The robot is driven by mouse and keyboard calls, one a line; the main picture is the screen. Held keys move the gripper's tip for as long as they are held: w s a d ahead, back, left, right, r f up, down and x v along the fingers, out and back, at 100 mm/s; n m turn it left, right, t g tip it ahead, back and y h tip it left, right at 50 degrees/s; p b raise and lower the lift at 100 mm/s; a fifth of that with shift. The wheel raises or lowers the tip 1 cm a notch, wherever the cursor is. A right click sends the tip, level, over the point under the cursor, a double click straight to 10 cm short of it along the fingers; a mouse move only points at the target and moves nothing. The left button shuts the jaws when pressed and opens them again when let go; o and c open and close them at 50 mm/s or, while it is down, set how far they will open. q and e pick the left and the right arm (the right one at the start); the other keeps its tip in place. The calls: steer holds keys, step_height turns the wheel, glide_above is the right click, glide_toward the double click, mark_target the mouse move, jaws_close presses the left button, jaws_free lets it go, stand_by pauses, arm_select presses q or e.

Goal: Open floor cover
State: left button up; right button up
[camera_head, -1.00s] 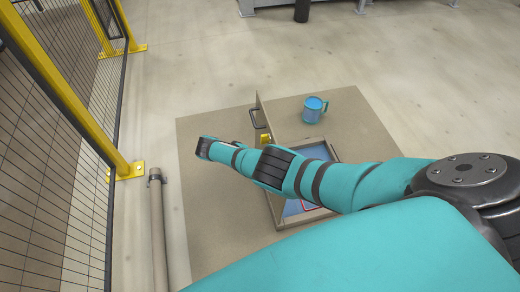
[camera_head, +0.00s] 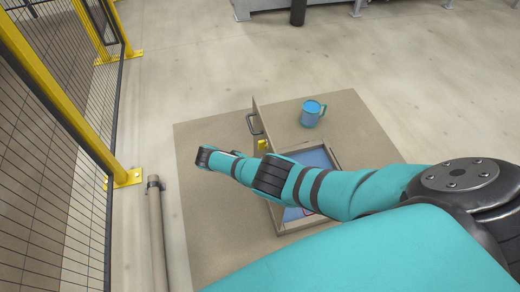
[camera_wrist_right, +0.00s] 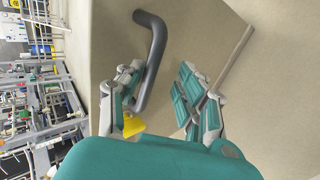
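The floor cover (camera_head: 262,119) stands up on edge at the left side of a framed opening (camera_head: 318,158) with blue inside. Its dark handle (camera_head: 254,123) is on the cover's left face. In the right wrist view the curved handle (camera_wrist_right: 153,60) stands out from the beige cover. My right gripper (camera_wrist_right: 163,98) is open; the handle's lower end lies by the inner side of its left finger, and I cannot tell whether they touch. My right arm (camera_head: 320,188) crosses the opening in the head view and hides part of it. My left gripper is not in view.
A yellow part (camera_head: 263,145) sits near the handle. A yellow-framed mesh fence (camera_head: 60,170) and a pole (camera_head: 157,230) are at left. Open floor lies behind.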

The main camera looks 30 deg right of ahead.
steer(key=v, duration=1.2)
steer(key=shift+s, duration=0.1)
